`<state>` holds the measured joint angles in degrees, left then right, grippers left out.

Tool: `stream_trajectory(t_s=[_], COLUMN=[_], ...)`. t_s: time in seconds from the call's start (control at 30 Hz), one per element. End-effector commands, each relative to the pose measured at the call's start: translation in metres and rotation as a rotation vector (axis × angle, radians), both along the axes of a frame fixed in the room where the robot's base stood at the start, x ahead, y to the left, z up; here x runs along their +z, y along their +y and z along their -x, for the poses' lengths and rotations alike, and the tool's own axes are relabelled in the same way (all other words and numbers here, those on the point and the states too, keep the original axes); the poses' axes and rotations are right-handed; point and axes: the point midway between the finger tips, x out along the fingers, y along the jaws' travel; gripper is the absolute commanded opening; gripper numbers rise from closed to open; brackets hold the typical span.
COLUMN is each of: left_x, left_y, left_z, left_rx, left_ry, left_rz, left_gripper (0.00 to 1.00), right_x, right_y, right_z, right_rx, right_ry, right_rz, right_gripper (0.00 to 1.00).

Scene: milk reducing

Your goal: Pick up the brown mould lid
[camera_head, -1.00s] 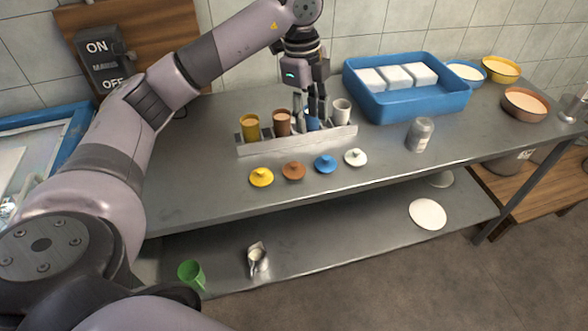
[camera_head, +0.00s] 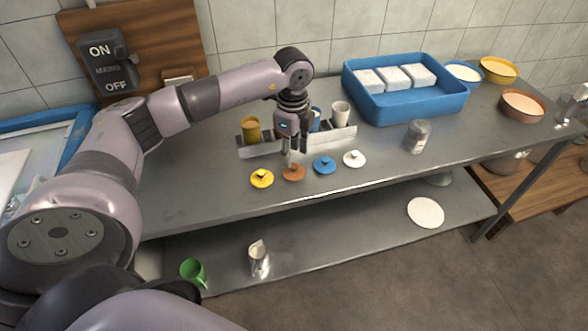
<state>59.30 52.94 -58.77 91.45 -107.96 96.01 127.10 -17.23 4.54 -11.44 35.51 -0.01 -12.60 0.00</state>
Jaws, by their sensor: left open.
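The brown mould lid (camera_head: 294,173) lies flat on the steel table, a small round disc with a knob on top. It sits between the yellow lid (camera_head: 262,179) and the blue lid (camera_head: 324,165). My left gripper (camera_head: 291,153) points down just above the brown lid, its fingers open around or close to the knob. I cannot tell whether they touch it. The left gripper hides the brown mould behind it. My right gripper is not in view.
A metal rack (camera_head: 262,149) with the yellow mould (camera_head: 251,130) and white mould (camera_head: 340,113) stands behind the lids. The white lid (camera_head: 354,158) and a grey jar (camera_head: 417,136) are to the right. A blue tray (camera_head: 415,107) holds white blocks. The table front is clear.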

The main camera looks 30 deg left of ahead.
Motion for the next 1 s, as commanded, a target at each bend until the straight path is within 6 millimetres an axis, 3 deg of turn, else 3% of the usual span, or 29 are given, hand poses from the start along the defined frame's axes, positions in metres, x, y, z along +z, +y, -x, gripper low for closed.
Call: stream_trajectory(t_s=[0.3, 0.6, 1.0], left_x=[-0.043, -0.048, -0.048], left_y=[-0.003, -0.003, -0.003], left_z=[0.001, 0.0, 0.0], left_rx=[0.0, -0.001, 0.0], left_ry=[0.005, 0.001, 0.001], left_rz=[0.001, 0.001, 0.001], left_gripper=[0.41, 0.41, 0.14], right_x=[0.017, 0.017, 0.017], right_y=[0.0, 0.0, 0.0], right_z=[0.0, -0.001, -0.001], right_rx=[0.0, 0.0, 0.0], right_ry=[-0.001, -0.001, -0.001], right_rz=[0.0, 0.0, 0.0], right_gripper=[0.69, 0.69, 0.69])
